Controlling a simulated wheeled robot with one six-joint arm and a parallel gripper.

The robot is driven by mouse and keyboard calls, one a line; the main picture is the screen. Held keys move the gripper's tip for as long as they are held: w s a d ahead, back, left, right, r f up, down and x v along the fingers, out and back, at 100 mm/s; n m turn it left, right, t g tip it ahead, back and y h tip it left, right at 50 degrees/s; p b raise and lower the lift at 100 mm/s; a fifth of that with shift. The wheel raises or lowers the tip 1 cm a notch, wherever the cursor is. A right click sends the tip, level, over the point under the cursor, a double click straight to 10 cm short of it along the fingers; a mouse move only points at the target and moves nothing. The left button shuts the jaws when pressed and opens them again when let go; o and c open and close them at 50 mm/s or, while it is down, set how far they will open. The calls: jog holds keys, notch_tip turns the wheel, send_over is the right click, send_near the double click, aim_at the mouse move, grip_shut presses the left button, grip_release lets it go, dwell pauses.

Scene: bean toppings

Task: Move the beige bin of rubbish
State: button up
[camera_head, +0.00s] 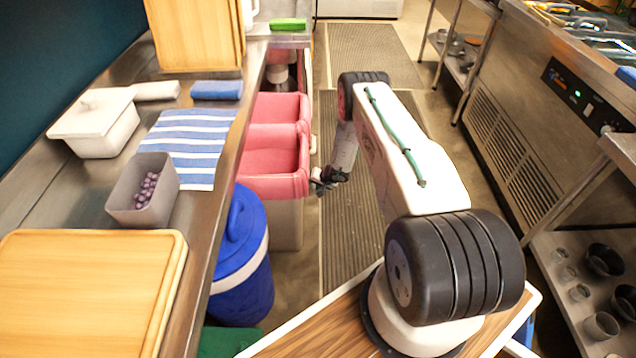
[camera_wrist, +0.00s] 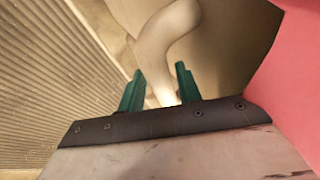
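In the head view, two bins with pink-red upper parts stand in a row under the left counter's edge. The nearer one (camera_head: 285,222) shows a beige lower body below its pink-red top. My gripper (camera_head: 318,184) is low at the right side of this bin's rim, by a small handle-like part. In the wrist view my two green fingers (camera_wrist: 160,90) stand apart, with a curved beige bar (camera_wrist: 165,42) running down between them. I cannot tell whether they press on it. A pink-red surface (camera_wrist: 293,100) fills the right edge there. The bins' contents are not clear.
A blue lidded barrel (camera_head: 240,262) stands just nearer than the bins. The left counter (camera_head: 212,215) overhangs them. A ribbed floor mat (camera_head: 350,240) lies in the aisle to the right. A steel kitchen unit (camera_head: 535,110) and shelf line the right side.

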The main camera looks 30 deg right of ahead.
jog(key=shift+w+a+f, duration=0.15)
jog(key=shift+w+f, duration=0.2)
jog(key=shift+f, duration=0.2)
grip_shut()
dwell(1.1)
